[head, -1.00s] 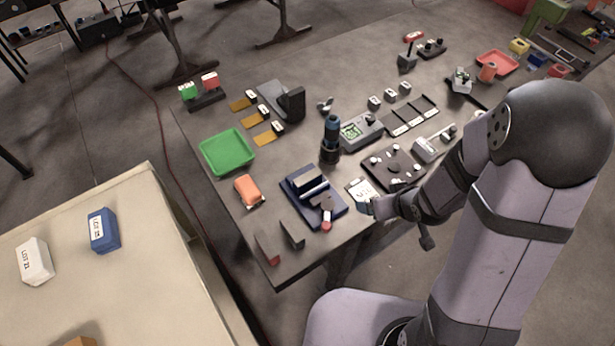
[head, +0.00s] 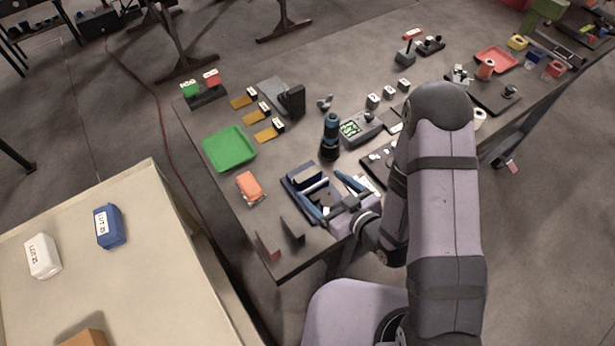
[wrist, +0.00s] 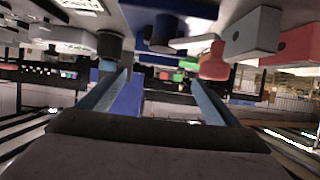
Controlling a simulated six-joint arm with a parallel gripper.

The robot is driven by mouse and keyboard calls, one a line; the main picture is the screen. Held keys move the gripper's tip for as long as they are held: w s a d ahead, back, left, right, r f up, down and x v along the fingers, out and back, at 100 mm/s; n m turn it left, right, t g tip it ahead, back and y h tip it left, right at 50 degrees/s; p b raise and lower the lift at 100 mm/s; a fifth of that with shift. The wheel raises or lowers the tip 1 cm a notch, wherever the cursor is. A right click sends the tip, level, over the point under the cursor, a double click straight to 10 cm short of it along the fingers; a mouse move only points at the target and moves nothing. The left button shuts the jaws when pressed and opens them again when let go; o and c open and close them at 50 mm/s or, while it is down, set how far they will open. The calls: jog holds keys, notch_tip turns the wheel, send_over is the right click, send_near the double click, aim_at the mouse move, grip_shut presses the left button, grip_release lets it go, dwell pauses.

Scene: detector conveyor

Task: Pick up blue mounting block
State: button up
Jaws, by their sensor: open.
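A blue block with a white label (head: 110,226) lies on the pale table at the left in the head view, right of a white block. A smaller blue piece (head: 536,58) sits at the far right; I cannot tell which is the mounting block. My gripper (head: 318,184) is open, its two blue fingers spread over the dark blue fixture (head: 298,183) near the grey table's front. Nothing shows held between them. In the wrist view my gripper (wrist: 160,77) frames a blue shape (wrist: 127,97), which I cannot identify, beyond the fingers.
A white labelled block (head: 42,256) and an orange block (head: 86,338) share the pale table (head: 150,270). The grey table carries a green tray (head: 229,148), an orange block (head: 249,187), a dark upright cylinder (head: 330,138) and upright plates (head: 292,230). A floor gap separates both tables.

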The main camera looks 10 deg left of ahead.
aim_at(310, 176)
jog(key=shift+w+a+f+b, duration=0.4)
jog(key=shift+a+f+b, duration=0.05)
jog(key=shift+b, duration=0.55)
jog(key=shift+w+a+b, duration=0.25)
jog(key=shift+w+b, duration=0.05)
jog(key=shift+b, duration=0.15)
jog(key=w+f+b, duration=0.1)
jog(key=b, duration=0.2)
jog(key=shift+a+f, duration=0.1)
jog(key=shift+a, duration=0.25)
jog(key=shift+p+x, duration=0.7)
jog(key=shift+x, duration=1.05)
jog(key=c, duration=1.4)
